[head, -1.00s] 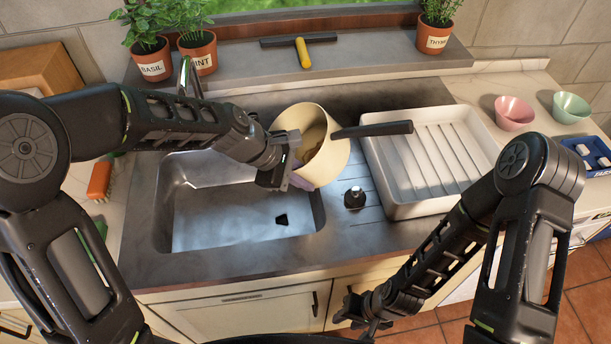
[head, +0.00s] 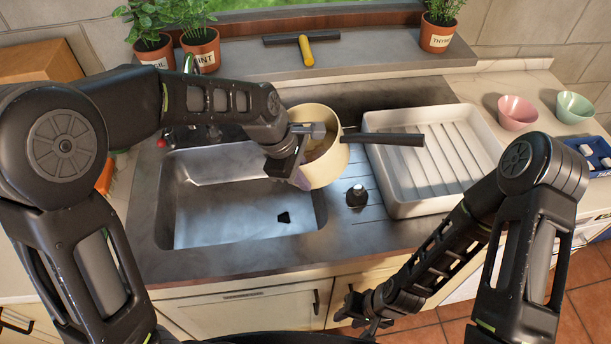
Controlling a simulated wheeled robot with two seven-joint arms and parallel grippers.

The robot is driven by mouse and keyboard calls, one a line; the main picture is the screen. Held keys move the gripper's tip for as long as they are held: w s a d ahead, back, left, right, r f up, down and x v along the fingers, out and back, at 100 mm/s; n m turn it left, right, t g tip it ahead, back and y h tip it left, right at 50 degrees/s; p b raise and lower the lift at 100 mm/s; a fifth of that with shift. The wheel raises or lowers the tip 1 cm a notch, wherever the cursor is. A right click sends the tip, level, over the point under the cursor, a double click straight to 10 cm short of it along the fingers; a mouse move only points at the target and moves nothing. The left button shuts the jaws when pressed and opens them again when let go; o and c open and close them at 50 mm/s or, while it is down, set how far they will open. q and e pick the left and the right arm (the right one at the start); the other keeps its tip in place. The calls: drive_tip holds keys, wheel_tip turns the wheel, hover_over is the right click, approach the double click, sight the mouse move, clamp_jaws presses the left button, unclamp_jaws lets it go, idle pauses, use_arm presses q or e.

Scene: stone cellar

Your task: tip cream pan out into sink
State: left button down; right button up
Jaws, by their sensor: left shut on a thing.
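The cream pan (head: 325,166) with a dark handle (head: 384,139) is held up over the right edge of the sink. It is tilted somewhat, and brownish contents show inside. My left gripper (head: 302,150) is shut on the pan at its left side, opposite the handle. The steel sink (head: 225,217) lies below and left of the pan, and its bowl looks empty apart from a small dark shape on its floor. My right gripper (head: 360,312) hangs low in front of the cabinet, apart from everything; its finger gap is unclear.
A white draining tray (head: 418,207) stands right of the pan, under its handle. A small dark bottle-like thing (head: 355,197) stands between sink and tray. Pink (head: 516,112) and green (head: 573,107) bowls sit far right. Potted herbs and a yellow-handled squeegee (head: 305,50) are on the sill.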

use_arm(q)
drive_tip(key=shift+r, duration=0.1)
drive_tip(key=shift+a+r+g+y, duration=0.2)
drive_tip(key=shift+r+g+y, duration=0.15)
drive_tip(key=shift+y, duration=0.45)
drive_tip(key=shift+s+a+r+g+y, duration=0.3)
drive_tip(key=shift+a+g+y, duration=0.2)
drive_tip(key=shift+y, duration=0.5)
drive_tip(key=shift+a, duration=0.1)
